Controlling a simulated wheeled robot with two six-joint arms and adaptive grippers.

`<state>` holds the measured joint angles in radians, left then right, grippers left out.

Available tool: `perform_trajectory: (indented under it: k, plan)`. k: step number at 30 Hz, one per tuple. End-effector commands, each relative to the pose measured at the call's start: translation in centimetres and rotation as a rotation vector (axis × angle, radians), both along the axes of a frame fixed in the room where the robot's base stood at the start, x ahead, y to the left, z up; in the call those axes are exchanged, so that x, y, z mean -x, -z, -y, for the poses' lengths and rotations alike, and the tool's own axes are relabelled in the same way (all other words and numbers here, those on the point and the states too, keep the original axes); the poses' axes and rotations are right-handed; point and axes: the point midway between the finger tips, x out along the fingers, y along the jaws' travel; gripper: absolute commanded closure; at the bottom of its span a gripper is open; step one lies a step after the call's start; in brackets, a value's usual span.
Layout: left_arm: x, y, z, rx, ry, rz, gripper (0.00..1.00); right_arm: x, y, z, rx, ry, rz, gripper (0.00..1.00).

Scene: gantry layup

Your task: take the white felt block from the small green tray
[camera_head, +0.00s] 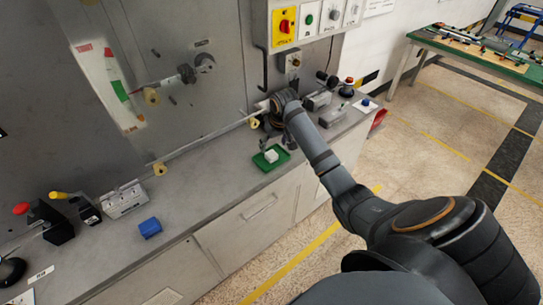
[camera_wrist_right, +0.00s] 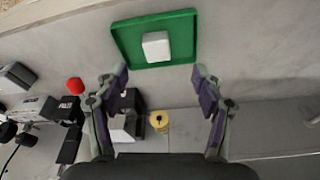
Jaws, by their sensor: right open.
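The white felt block (camera_head: 271,156) sits in the small green tray (camera_head: 262,166) on the grey counter. In the right wrist view the block (camera_wrist_right: 156,46) lies in the middle of the tray (camera_wrist_right: 184,18), ahead of my fingertips. My right gripper (camera_head: 276,143) is beside the tray in the head view. In the wrist view my right gripper (camera_wrist_right: 160,78) is open and empty, with a finger on each side and a gap to the block. My left gripper is in neither view.
A blue block (camera_head: 150,227) and a grey switch box (camera_head: 124,201) stand farther left on the counter (camera_head: 205,197). A control panel (camera_head: 308,20) hangs on the wall above. A yellow roller (camera_wrist_right: 158,121) and a red knob (camera_wrist_right: 75,86) show in the wrist view.

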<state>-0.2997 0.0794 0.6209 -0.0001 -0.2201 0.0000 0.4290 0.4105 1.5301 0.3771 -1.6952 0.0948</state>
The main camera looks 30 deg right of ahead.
Motion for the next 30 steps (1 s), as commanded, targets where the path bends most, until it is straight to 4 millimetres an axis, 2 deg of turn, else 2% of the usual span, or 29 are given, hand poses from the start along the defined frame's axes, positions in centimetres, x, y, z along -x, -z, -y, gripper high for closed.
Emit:
perform_trajectory:
  k: [4,11,15,18,26,27,30]
  plan:
    - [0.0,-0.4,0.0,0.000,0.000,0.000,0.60,-0.5,1.8,0.0,-0.001,0.000,-0.001,0.31]
    - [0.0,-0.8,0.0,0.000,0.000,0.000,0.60,-0.9,2.7,0.2,0.000,0.000,-0.001,0.31]
    - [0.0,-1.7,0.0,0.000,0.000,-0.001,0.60,-1.8,4.8,0.6,-0.001,0.001,-0.002,0.31]
    - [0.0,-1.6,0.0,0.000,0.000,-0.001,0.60,-2.1,6.4,0.7,0.000,0.000,0.000,0.31]
    - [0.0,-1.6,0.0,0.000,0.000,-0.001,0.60,-2.3,7.1,0.7,0.001,-0.002,0.003,0.31]
    - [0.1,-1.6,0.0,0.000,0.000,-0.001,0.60,-2.3,7.1,0.7,0.001,-0.002,0.002,0.33]
    - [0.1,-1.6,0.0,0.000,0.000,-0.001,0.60,-2.3,7.1,0.7,0.002,-0.002,0.002,0.46]
